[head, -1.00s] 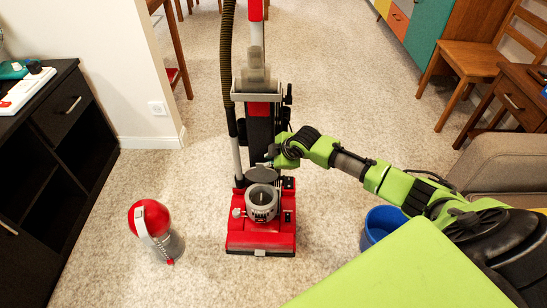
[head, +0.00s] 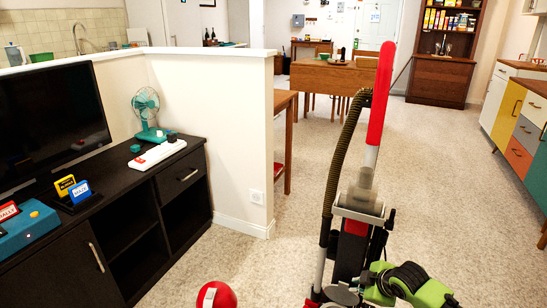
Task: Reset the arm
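My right arm is green and black and enters at the bottom right of the head view. Its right gripper (head: 372,284) is low in the picture, beside or in front of the vacuum's body; I cannot tell whether it touches. Its fingertips are not clear, so open or shut cannot be told. The upright vacuum cleaner (head: 377,108) has a red handle, a ribbed hose and a grey clear part; its base is cut off below. My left gripper is not in view.
A red rounded canister (head: 216,296) stands on the floor at the bottom edge, partly cut off. A black cabinet (head: 180,182) at the left bears a television (head: 50,115), a teal fan (head: 146,104) and a white power strip (head: 158,153). Carpet beyond the vacuum is clear.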

